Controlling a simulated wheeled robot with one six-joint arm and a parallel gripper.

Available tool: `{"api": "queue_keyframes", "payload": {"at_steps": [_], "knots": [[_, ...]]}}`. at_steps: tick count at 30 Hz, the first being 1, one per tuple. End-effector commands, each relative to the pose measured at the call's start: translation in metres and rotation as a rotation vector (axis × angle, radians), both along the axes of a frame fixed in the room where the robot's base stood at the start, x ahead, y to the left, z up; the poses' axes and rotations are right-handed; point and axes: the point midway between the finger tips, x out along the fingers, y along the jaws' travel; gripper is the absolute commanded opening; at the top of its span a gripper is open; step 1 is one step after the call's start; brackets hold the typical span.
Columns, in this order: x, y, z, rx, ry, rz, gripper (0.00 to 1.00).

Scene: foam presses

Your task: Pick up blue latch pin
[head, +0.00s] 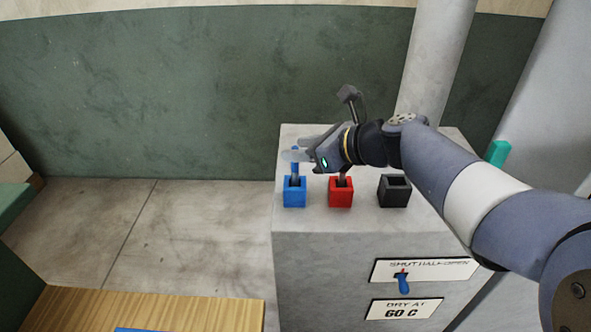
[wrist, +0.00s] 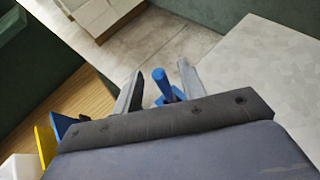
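The blue latch pin (head: 295,152) stands upright in the blue socket (head: 294,194) on top of the grey cabinet, its grey shaft showing above the socket. In the wrist view the pin's blue head (wrist: 161,80) sits between the two fingers, with a gap visible on each side. My gripper (head: 291,156) is open at the height of the pin's head, reaching in from the right. It also shows in the wrist view (wrist: 160,82). The arm hides part of the cabinet top, and the fingers partly overlap the pin in the head view.
A red socket (head: 340,194) with a grey shaft in it stands just right, under my wrist. A black socket (head: 394,192) farther right looks empty. Floor left of the cabinet is clear.

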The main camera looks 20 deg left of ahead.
Motion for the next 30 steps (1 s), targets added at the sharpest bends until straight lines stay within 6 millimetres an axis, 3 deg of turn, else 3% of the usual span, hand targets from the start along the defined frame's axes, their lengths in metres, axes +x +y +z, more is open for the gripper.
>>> {"api": "queue_keyframes", "payload": {"at_steps": [4,12,26,30], "knots": [[0.005,0.015,-0.007,0.000,-0.001,0.002,0.39],[0.006,0.017,-0.008,0.001,-0.001,0.000,0.39],[0.006,0.017,-0.008,0.001,-0.001,0.000,0.01],[0.006,0.017,-0.008,0.000,-0.001,0.000,0.00]]}}
